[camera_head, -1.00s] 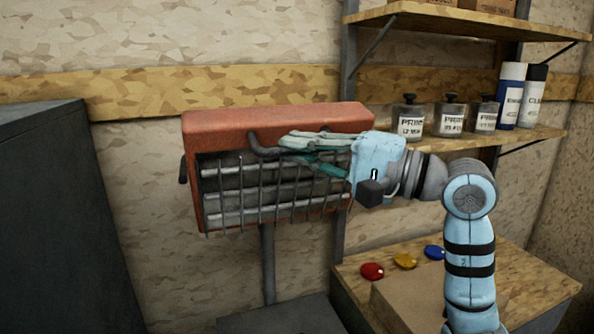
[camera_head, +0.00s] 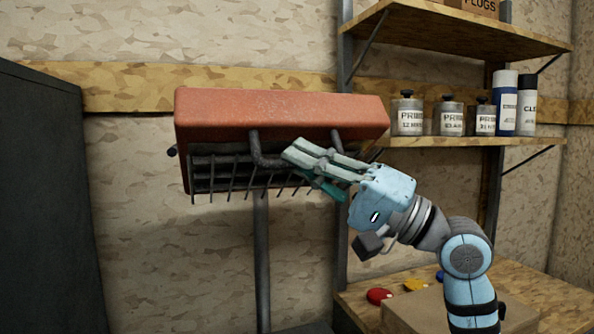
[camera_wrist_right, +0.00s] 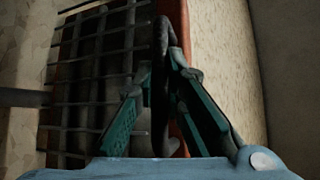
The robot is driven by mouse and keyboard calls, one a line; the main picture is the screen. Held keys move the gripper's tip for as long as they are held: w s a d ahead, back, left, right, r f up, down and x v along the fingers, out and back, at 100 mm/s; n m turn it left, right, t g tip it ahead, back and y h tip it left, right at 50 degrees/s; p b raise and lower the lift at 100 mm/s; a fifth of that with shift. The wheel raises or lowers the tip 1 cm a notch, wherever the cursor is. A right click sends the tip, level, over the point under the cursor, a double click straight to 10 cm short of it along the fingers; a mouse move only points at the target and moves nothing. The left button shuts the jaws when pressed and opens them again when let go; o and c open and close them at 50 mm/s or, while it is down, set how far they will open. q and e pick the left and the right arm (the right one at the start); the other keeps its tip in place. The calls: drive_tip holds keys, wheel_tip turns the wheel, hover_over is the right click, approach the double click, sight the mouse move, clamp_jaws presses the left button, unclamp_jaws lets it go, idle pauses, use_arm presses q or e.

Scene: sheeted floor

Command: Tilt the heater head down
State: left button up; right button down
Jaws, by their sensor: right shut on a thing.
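The heater head (camera_head: 275,106) is an orange-red box on a grey post (camera_head: 262,260). In the head view its top faces me broadly and its barred grille (camera_head: 215,175) faces downward, partly hidden under the front edge. A dark handle (camera_head: 256,150) sticks out from its front. My right gripper (camera_head: 300,158) reaches it from the right and is shut on the handle. In the right wrist view the handle (camera_wrist_right: 160,80) runs between the two green finger pads, with the grille (camera_wrist_right: 95,80) to the left. My left gripper is not in view.
Shelves (camera_head: 450,35) on the right carry several jars (camera_head: 408,117) and spray cans. Below, a wooden bench (camera_head: 540,300) holds a cardboard box (camera_head: 415,310) and red (camera_head: 379,295), yellow and blue buttons. A dark cabinet (camera_head: 45,200) stands at the left.

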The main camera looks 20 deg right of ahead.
drive_tip(key=shift+a+f, duration=0.1)
drive_tip(key=shift+f, duration=0.2)
drive_tip(key=c, duration=1.7)
unclamp_jaws()
drive_tip(key=shift+r, duration=0.1)
drive_tip(key=shift+o, duration=0.2)
drive_tip(key=v, duration=0.7)
drive_tip(key=shift+d, duration=0.25)
drive_tip(key=shift+s, duration=0.1)
